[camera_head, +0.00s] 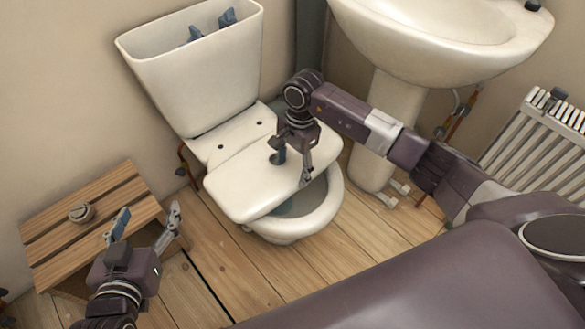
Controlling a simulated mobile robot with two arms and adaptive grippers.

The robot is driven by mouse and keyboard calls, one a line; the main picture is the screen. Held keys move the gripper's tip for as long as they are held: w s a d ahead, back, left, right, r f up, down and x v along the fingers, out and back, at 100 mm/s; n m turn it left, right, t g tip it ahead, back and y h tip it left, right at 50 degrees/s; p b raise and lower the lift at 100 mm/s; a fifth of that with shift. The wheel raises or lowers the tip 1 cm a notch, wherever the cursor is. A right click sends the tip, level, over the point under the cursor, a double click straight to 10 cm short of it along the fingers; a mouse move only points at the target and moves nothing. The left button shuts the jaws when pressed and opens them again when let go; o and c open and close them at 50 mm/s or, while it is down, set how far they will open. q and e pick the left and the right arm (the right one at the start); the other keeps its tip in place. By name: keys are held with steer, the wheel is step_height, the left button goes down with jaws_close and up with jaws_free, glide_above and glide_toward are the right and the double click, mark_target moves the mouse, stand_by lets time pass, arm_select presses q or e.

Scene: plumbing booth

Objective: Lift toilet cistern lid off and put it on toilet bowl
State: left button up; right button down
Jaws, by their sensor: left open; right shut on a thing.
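The white toilet cistern lid (240,185) lies over the back and left part of the toilet bowl (328,203), turned at an angle. The bowl's front opening shows beyond the lid's edge. My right gripper (292,168) is shut on the lid near its right edge, one finger at a dark round spot on it and the other at the edge. The cistern (205,85) stands open at the top, with blue-grey fittings (227,17) inside. My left gripper (147,213) is open and empty, above the right end of a slatted wooden stool.
The slatted wooden stool (70,244) at the left carries a small round metal object (81,212). A white washbasin (440,45) on a pedestal stands to the right, with a white radiator (540,150) beyond. Bare floorboards (215,245) lie between stool and bowl.

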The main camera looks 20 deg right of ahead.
arm_select(q)
steer(key=shift+w+d+r+t, duration=0.2)
steer(key=shift+w+r+t, duration=0.15)
steer(key=shift+r, duration=0.4)
steer(key=shift+w+d+r+t, duration=0.15)
steer(key=shift+w+r+t, duration=0.2)
steer(key=shift+r, duration=0.35)
arm_select(e)
steer(key=shift+w+f, duration=0.15)
steer(key=shift+w, duration=0.05)
steer(key=c, duration=0.7)
jaws_free()
steer(key=shift+s, duration=0.1)
arm_select(q)
steer(key=shift+s, duration=0.1)
arm_select(e)
steer(key=shift+o, duration=0.5)
steer(key=shift+f, duration=0.1)
steer(key=shift+s+f+b, duration=0.15)
steer(key=shift+s+b, duration=0.1)
steer(key=shift+b, duration=0.05)
step_height(320, 180, up, 12)
steer(key=d, duration=0.1)
steer(key=shift+w+d, duration=0.2)
steer(key=shift+w, duration=0.2)
